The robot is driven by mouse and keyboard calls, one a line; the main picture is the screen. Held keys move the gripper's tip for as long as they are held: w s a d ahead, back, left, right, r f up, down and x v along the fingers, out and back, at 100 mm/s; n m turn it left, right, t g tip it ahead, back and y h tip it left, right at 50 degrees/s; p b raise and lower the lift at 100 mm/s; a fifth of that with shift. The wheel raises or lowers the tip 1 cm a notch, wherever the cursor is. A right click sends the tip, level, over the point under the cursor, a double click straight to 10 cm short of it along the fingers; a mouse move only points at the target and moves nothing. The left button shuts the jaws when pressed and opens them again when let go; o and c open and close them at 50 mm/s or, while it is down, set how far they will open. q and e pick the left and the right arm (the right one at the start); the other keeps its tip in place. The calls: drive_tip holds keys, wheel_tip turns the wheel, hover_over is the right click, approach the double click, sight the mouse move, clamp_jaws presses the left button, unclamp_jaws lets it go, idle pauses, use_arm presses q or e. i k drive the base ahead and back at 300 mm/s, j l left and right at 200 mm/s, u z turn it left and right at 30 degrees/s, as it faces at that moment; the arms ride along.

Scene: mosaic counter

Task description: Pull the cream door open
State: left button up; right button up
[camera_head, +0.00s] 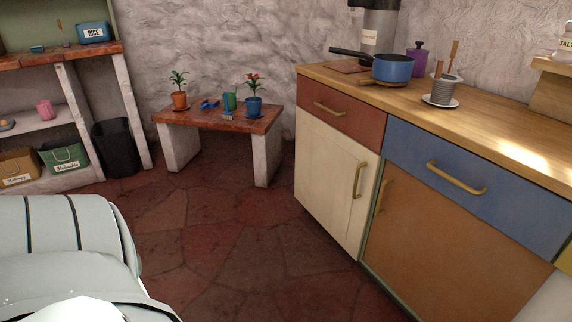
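The cream door (324,182) is the front of a lower cabinet under a red-brown drawer in the camera_head view. It looks closed, flush with the cabinet front. Its brass vertical handle (358,180) sits near its right edge. Neither gripper shows in the view. White rounded parts of my own body fill the lower left corner, well apart from the door.
An orange-brown door (446,246) and a blue drawer (478,184) adjoin on the right. A blue pan (393,69) stands on the wooden countertop (482,114). A low bench (210,120) with potted plants stands at the back. The stone floor (240,240) before the door is clear.

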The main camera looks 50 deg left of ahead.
sight(335, 174)
drive_tip(key=u, duration=1.25)
drive_tip(key=j+z, duration=0.25)
drive_tip(key=j, duration=0.15)
